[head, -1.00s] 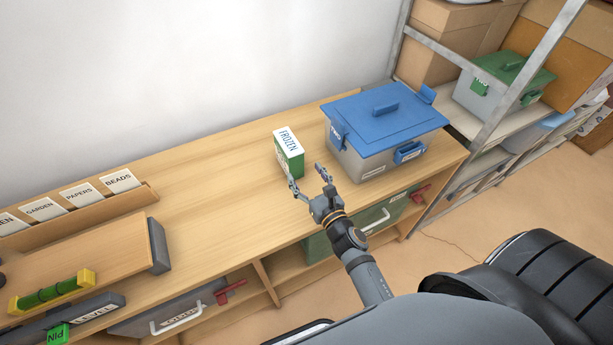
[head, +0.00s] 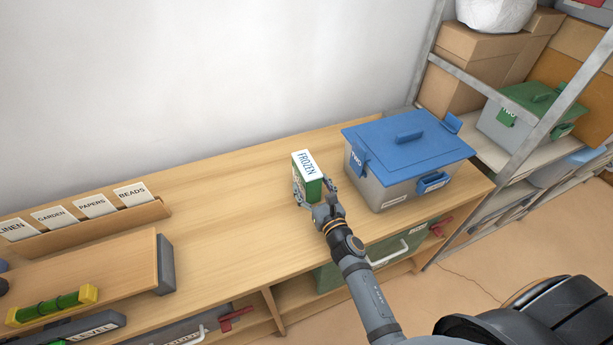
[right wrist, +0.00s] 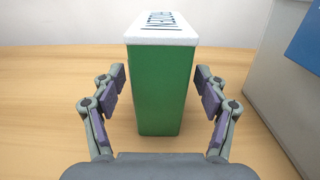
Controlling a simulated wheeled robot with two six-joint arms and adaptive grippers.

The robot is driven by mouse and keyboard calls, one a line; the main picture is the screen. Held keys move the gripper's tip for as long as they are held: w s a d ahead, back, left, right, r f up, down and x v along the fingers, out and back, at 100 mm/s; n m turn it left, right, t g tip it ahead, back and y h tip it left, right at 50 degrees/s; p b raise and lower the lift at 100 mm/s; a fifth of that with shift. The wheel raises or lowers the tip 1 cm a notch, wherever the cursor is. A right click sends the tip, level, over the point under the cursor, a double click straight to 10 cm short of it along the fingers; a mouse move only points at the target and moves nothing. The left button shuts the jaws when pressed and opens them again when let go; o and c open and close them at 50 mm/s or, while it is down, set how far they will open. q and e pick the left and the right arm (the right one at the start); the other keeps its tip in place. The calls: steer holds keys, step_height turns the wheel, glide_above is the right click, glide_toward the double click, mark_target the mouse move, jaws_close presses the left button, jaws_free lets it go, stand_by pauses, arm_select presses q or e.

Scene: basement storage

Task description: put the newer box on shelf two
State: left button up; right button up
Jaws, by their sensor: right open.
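A small green carton with a white top reading FROZEN (head: 307,171) stands upright on the wooden bench. My right gripper (head: 318,198) is open at its front side. In the right wrist view, the carton (right wrist: 162,92) stands between the spread fingers (right wrist: 160,78), with a gap on each side. A grey box with a blue lid (head: 408,147), marked TWO, stands on the bench right of the carton. A grey box with a green lid (head: 528,118), its tag seeming to read TWO, sits on the metal rack. My left gripper is out of view.
A card holder (head: 90,230) with labelled cards and a raised board (head: 90,270) lie on the bench's left. Metal rack posts (head: 560,100) rise at the right, with cardboard boxes (head: 465,75) behind. Bench space left of the carton is clear.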

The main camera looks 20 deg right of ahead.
steer(key=w, duration=0.4)
steer(key=shift+w+a+r, duration=0.1)
steer(key=shift+w+a, duration=0.05)
steer(key=shift+a, duration=0.05)
steer(key=shift+s+r, duration=0.1)
steer(key=shift+s, duration=0.1)
steer(key=shift+c, duration=1.4)
steer(key=c, duration=1.2)
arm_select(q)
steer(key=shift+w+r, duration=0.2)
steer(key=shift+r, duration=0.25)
arm_select(e)
steer(key=shift+w, duration=0.1)
jaws_close()
steer(key=shift+r, duration=0.1)
